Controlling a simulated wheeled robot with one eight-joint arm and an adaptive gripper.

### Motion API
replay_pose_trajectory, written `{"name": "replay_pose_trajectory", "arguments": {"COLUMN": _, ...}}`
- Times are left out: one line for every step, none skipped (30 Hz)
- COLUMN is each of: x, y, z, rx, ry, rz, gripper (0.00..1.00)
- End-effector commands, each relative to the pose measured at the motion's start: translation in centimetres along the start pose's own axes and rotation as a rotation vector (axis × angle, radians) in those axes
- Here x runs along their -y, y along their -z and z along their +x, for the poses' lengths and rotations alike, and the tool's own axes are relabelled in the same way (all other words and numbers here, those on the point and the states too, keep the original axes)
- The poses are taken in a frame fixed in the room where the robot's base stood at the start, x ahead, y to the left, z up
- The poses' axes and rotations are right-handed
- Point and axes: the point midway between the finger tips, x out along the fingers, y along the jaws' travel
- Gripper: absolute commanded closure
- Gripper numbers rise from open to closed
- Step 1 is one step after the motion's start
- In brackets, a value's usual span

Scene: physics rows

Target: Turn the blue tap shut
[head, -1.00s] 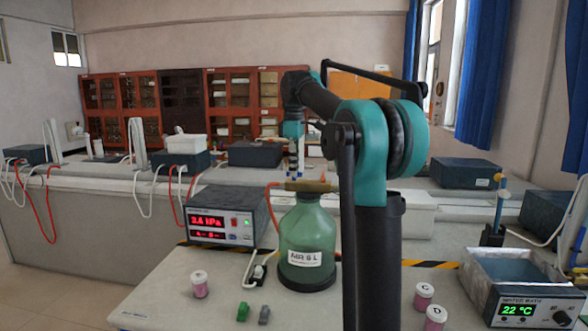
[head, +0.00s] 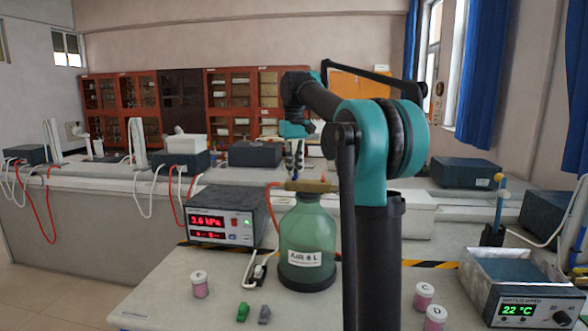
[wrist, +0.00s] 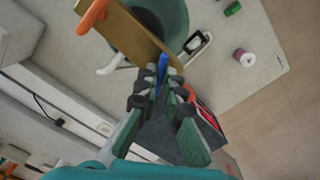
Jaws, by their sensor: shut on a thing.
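The blue tap (wrist: 163,66) shows as a blue lever between my fingertips in the wrist view, beside a brass-coloured bar (wrist: 140,28). In the head view my gripper (head: 294,172) points down at this brass bar (head: 318,186), on top of the green bottle (head: 306,232) labelled AIR 8 L. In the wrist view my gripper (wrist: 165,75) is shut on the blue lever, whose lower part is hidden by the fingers. An orange lever (wrist: 92,16) stands further along the bar, apart from my gripper.
A pressure meter (head: 207,228) reading 3.6 kPa stands left of the bottle. A lidded pink jar (head: 200,285) and small green (head: 243,311) and grey (head: 265,314) pieces lie in front. A water bath (head: 525,270) reading 22 °C and two pink jars (head: 424,296) are to the right.

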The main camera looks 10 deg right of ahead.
Motion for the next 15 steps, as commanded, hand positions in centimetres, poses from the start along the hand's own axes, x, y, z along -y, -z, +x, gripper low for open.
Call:
{"name": "replay_pose_trajectory", "arguments": {"x": -0.02, "y": 0.04, "z": -0.04, "rx": -0.001, "ry": 0.0, "rz": 0.044, "gripper": 1.0}}
{"name": "replay_pose_trajectory", "arguments": {"x": -0.02, "y": 0.04, "z": -0.04, "rx": -0.001, "ry": 0.0, "rz": 0.073, "gripper": 1.0}}
{"name": "replay_pose_trajectory", "arguments": {"x": -0.02, "y": 0.04, "z": -0.04, "rx": -0.001, "ry": 0.0, "rz": 0.11, "gripper": 1.0}}
{"name": "replay_pose_trajectory", "arguments": {"x": -0.02, "y": 0.04, "z": -0.04, "rx": -0.001, "ry": 0.0, "rz": 0.138, "gripper": 1.0}}
{"name": "replay_pose_trajectory", "arguments": {"x": -0.02, "y": 0.04, "z": -0.04, "rx": -0.001, "ry": 0.0, "rz": 0.166, "gripper": 1.0}}
{"name": "replay_pose_trajectory", "arguments": {"x": -0.02, "y": 0.04, "z": -0.04, "rx": -0.001, "ry": 0.0, "rz": 0.202, "gripper": 1.0}}
{"name": "replay_pose_trajectory", "arguments": {"x": -0.02, "y": 0.04, "z": -0.04, "rx": -0.001, "ry": 0.0, "rz": 0.229, "gripper": 1.0}}
{"name": "replay_pose_trajectory", "arguments": {"x": -0.02, "y": 0.04, "z": -0.04, "rx": -0.001, "ry": 0.0, "rz": 0.255, "gripper": 1.0}}
{"name": "replay_pose_trajectory", "arguments": {"x": -0.02, "y": 0.04, "z": -0.04, "rx": -0.002, "ry": 0.0, "rz": 0.289, "gripper": 1.0}}
{"name": "replay_pose_trajectory", "arguments": {"x": -0.02, "y": 0.04, "z": -0.04, "rx": -0.002, "ry": 0.0, "rz": 0.313, "gripper": 1.0}}
{"name": "replay_pose_trajectory", "arguments": {"x": -0.02, "y": 0.04, "z": -0.04, "rx": -0.002, "ry": 0.0, "rz": 0.336, "gripper": 1.0}}
{"name": "replay_pose_trajectory", "arguments": {"x": -0.02, "y": 0.04, "z": -0.04, "rx": -0.002, "ry": 0.0, "rz": 0.366, "gripper": 1.0}}
{"name": "replay_pose_trajectory", "arguments": {"x": -0.02, "y": 0.04, "z": -0.04, "rx": -0.002, "ry": 0.0, "rz": 0.387, "gripper": 1.0}}
{"name": "replay_pose_trajectory", "arguments": {"x": -0.02, "y": 0.04, "z": -0.04, "rx": -0.002, "ry": 0.0, "rz": 0.408, "gripper": 1.0}}
{"name": "replay_pose_trajectory", "arguments": {"x": -0.02, "y": 0.05, "z": -0.04, "rx": -0.002, "ry": 0.0, "rz": 0.434, "gripper": 1.0}}
